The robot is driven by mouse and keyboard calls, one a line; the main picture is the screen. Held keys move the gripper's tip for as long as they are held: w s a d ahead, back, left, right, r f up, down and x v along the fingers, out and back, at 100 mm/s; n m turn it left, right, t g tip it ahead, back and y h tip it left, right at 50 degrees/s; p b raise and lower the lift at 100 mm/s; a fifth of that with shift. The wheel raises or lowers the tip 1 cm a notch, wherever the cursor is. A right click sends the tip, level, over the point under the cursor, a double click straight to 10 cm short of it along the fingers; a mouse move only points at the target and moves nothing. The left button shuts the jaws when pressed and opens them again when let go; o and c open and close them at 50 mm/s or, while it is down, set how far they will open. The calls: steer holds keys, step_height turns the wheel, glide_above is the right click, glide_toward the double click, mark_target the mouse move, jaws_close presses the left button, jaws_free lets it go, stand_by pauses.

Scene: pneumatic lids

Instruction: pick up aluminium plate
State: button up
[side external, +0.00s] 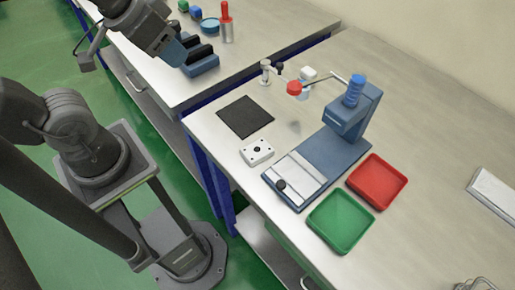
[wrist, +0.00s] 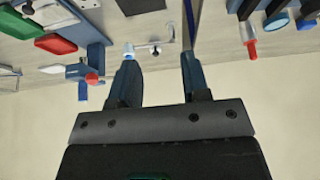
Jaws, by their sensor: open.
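The aluminium plate (side external: 257,152) is a small, pale, squarish block with a dark round centre and small holes near its corners. In the side view it lies on the near bench between the black mat and the blue press base. In the wrist view a pale piece at the top edge may be this plate, mostly cut off. My gripper (side external: 172,52) is high at the upper left of the side view, over the far bench and well away from the plate. In the wrist view my gripper (wrist: 160,78) has its two fingers spread with nothing between them.
A black mat (side external: 245,117) lies behind the plate. A blue press (side external: 345,125) with a sliding pale fixture (side external: 296,177) stands to its right. Green (side external: 341,222) and red (side external: 378,181) trays lie beyond. A small stand (side external: 265,72) is behind. A red-handled tool (side external: 226,22) stands on the far bench.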

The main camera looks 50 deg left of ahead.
steer(key=shift+o, duration=0.3)
steer(key=o, duration=0.9)
steer(key=shift+o, duration=0.2)
steer(key=m+g, duration=0.5)
steer(key=m, duration=1.3)
glide_above(252, 144)
steer(key=f, duration=1.1)
steer(key=shift+w+a+f, duration=0.15)
steer(key=shift+w+f, duration=0.05)
steer(key=shift+f, duration=0.05)
steer(key=shift+d+f+m+g, duration=0.25)
steer(key=shift+f+m+g, duration=0.05)
steer(key=shift+f+m, duration=0.35)
steer(key=shift+s+a+f, duration=0.1)
steer(key=shift+s+f, duration=0.05)
steer(key=shift+f, duration=3.3)
